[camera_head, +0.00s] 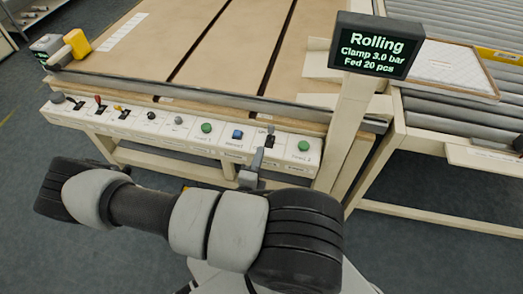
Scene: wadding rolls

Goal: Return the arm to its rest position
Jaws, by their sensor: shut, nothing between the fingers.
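My arm reaches across the lower middle of the head view in grey and black links, bent off to the left. My gripper (258,157) shows just beyond the arm, in front of the control panel (222,151). Its narrow grey fingers are together with nothing between them. Its tip appears close below a dark switch (270,139) on the panel; I cannot tell whether they touch. The rest of the gripper and wrist is largely hidden behind my arm.
The panel carries levers, a blue button (237,134) and green buttons, including one at right (304,146). A display (372,45) on a post reads "Rolling, Clamp 3.0 bar, Fed 20 pcs". A roller conveyor (460,108) stands right. Floor is clear at left.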

